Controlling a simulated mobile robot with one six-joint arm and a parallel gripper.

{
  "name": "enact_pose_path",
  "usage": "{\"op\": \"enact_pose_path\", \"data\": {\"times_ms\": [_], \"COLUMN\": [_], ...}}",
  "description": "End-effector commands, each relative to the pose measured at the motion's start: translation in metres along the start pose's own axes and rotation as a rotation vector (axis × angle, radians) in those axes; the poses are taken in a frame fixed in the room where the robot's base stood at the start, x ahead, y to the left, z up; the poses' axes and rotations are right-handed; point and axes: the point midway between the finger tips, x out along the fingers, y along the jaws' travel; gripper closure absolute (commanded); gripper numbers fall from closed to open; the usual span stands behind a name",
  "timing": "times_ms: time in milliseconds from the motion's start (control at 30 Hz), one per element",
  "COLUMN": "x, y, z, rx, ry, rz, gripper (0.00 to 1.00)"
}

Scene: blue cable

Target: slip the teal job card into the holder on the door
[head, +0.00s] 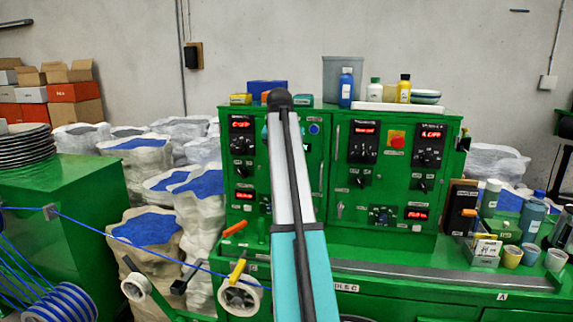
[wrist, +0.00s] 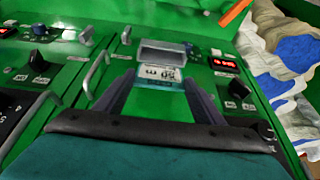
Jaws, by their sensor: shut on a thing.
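In the wrist view my gripper (wrist: 160,80) is shut on the job card (wrist: 160,74). The visible part of the card is a pale printed face with upside-down lettering between the fingertips. A grey holder (wrist: 168,51) on the green door (wrist: 118,68) shows just beyond the card's far edge. Whether the card touches the holder or is inside it, I cannot tell. In the head view my raised arm hides the gripper and holder, and a small teal patch (head: 266,131) shows beside it; I cannot tell what it is.
The green cabinet (head: 342,150) carries knobs, red displays and metal handles close around the gripper. Bottles and a grey bin (head: 343,78) stand on top. A blue cable (head: 150,248) runs across the left. Cups and bottles crowd the right bench.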

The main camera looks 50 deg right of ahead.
Motion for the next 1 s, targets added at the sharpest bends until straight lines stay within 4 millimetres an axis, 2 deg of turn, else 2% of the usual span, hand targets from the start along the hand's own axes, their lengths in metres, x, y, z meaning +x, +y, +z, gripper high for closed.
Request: {"op": "enact_pose_path", "data": {"times_ms": [33,167,500,1000], "x": [0.007,0.007,-0.013,-0.019], "y": [0.001,0.001,0.002,-0.001], "z": [0.005,0.005,-0.004,-0.008], "rx": [0.001,0.001,0.002,-0.001], "ry": [-0.016,-0.017,-0.014,-0.007], "rz": [0.003,0.003,0.003,0.001], "gripper": [0.92,0.92,0.92,0.92]}}
